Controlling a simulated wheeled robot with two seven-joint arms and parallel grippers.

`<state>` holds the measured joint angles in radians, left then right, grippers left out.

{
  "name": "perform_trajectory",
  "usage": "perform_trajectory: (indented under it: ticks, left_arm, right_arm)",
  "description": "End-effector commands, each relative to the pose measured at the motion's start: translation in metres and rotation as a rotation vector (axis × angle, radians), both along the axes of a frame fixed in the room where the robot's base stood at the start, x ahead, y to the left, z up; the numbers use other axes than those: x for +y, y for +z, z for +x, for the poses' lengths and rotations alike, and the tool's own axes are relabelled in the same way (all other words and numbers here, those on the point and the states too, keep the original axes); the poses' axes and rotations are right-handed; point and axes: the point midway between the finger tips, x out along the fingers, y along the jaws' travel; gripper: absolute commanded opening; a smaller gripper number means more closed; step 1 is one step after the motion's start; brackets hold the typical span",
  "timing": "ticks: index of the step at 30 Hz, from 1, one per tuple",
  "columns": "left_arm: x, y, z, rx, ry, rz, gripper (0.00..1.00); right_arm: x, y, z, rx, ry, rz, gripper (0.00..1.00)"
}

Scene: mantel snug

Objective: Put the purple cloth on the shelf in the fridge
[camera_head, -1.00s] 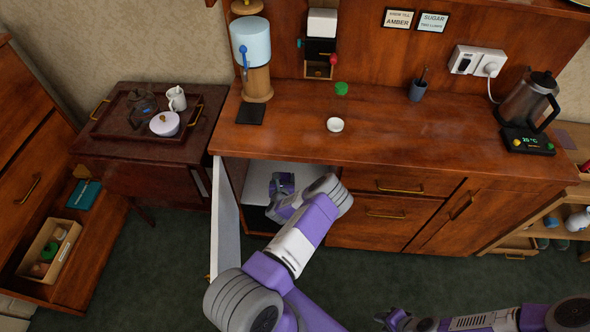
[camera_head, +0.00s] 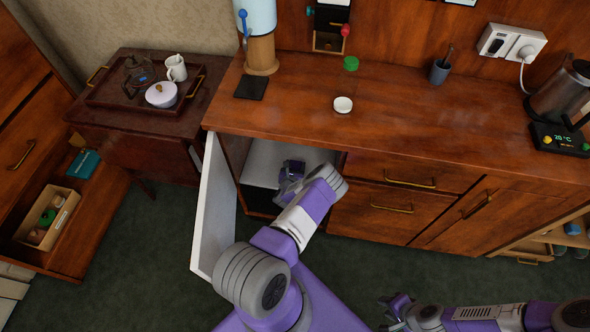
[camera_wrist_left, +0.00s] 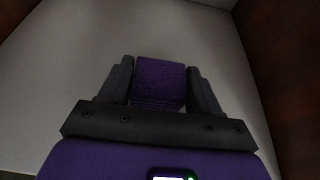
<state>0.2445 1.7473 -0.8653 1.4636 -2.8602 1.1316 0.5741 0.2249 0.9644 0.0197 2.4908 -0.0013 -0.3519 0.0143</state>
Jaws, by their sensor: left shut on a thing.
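The purple cloth (camera_wrist_left: 160,80) is a small folded piece between the two dark fingers of my left gripper (camera_wrist_left: 160,88) in the left wrist view. My left gripper (camera_head: 291,170) reaches into the open fridge (camera_head: 262,160) in the head view, inside its white interior. The cloth cannot be made out clearly there. A pale surface (camera_wrist_left: 70,85) lies around the cloth in the wrist view; I cannot tell whether the cloth touches it. The fridge door (camera_head: 214,215) stands open to the left. My right gripper (camera_head: 393,306) is low at the bottom, clear of the furniture; its fingers are too small to read.
The wooden counter (camera_head: 420,130) overhangs the fridge, with drawers (camera_head: 385,195) to its right. A side table (camera_head: 130,135) with a tray stands left of the open door. Green carpet (camera_head: 145,260) is clear in front.

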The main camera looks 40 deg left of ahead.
Motion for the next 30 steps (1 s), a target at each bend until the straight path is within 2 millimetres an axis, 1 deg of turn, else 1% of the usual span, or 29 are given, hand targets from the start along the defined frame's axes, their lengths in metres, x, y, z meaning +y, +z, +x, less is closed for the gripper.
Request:
perform_trajectory:
  ticks: [1,8,12,13,15,18,26,29,30]
  left_arm:
    - [0.0002,-0.0072,0.0002,-0.001,0.0,0.0,0.34]
    - [0.0,-0.0051,0.0005,0.0,0.0,0.001,0.34]
    - [-0.0001,-0.0098,0.0002,-0.001,0.0,0.001,0.34]
    - [-0.0001,-0.01,0.0003,0.0,0.0,0.001,0.64]
    - [-0.0001,-0.0091,0.0002,0.001,0.0,0.001,0.75]
    - [-0.0001,-0.0089,0.0002,0.0,0.0,0.0,0.88]
    - [-0.0001,-0.0083,0.0002,-0.001,0.0,0.001,0.88]
    - [-0.0002,-0.0032,0.0005,-0.001,0.0,0.001,0.88]
    - [-0.0027,-0.0018,-0.0034,0.001,0.0,0.0,0.88]
  right_arm:
    - [0.0,-0.0052,0.0001,0.0,0.0,0.0,0.35]
    - [0.0,-0.003,0.0002,0.0,0.0,0.0,0.35]
    - [0.0001,-0.0066,0.0002,0.0,0.0,0.0,0.35]
    - [0.0001,-0.0066,0.0002,0.0,0.0,0.0,0.35]
    - [0.0,-0.0058,0.0002,0.0,0.0,0.0,0.35]
    - [0.0,-0.0056,0.0002,0.0,0.0,0.0,0.35]
    - [0.0,-0.0052,0.0001,0.0,0.0,0.0,0.35]
    - [0.0001,-0.0014,0.0001,0.0,0.0,0.0,0.35]
    - [0.0001,0.0012,0.0001,0.0,0.0,0.0,0.35]
